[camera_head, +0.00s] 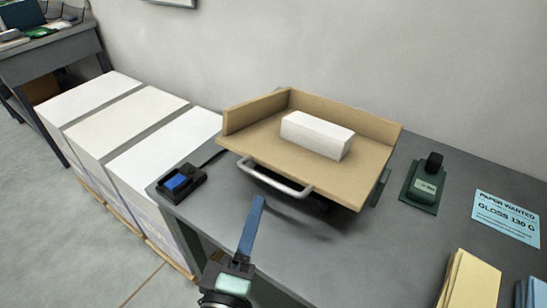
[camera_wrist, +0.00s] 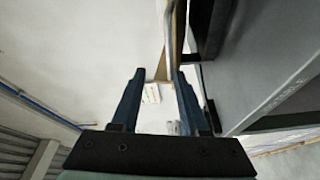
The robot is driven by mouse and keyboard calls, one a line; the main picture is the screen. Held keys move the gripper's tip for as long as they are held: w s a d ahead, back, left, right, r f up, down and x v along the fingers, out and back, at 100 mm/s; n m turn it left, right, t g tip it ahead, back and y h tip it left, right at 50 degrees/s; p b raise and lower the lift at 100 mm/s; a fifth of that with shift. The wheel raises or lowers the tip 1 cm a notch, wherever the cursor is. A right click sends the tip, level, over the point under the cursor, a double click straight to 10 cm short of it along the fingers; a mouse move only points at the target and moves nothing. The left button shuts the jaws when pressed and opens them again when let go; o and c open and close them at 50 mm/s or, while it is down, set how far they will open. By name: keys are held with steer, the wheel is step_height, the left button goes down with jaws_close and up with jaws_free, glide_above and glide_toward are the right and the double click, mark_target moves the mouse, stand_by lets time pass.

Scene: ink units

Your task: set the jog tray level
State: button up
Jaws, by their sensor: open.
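The tan jog tray (camera_head: 345,180) stands raised above the grey table, with walls along its left and back sides. It looks tilted; the exact slope is hard to judge. A white paper block (camera_head: 317,135) lies on it. A pale bar handle (camera_head: 276,184) sticks out from its front edge. My gripper (camera_head: 258,200) is just in front of and below the handle in the head view. In the wrist view my gripper (camera_wrist: 158,72) has its two blue fingers apart, and the handle (camera_wrist: 168,35) shows beyond the tips, nearer the right finger. Contact is not clear.
A black device with a blue screen (camera_head: 180,183) sits at the table's left corner. A green-based stamp-like tool (camera_head: 424,184), a blue sign (camera_head: 506,217) and yellow paper (camera_head: 470,280) lie to the right. White paper stacks (camera_head: 125,115) stand left of the table (camera_head: 320,255).

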mark_target(268, 178)
steer(key=w+p, duration=0.1)
steer(key=w, duration=0.2)
steer(key=w+d+f+n+p, duration=0.1)
steer(key=w, duration=0.2)
steer(key=w+d+n, duration=0.1)
steer(key=w, duration=0.2)
steer(key=shift+w+d+f+g+p, duration=0.25)
steer(key=shift+w+f+g+p, duration=0.05)
steer(key=shift+w+g+p, duration=0.1)
jaws_close()
stand_by(1.5)
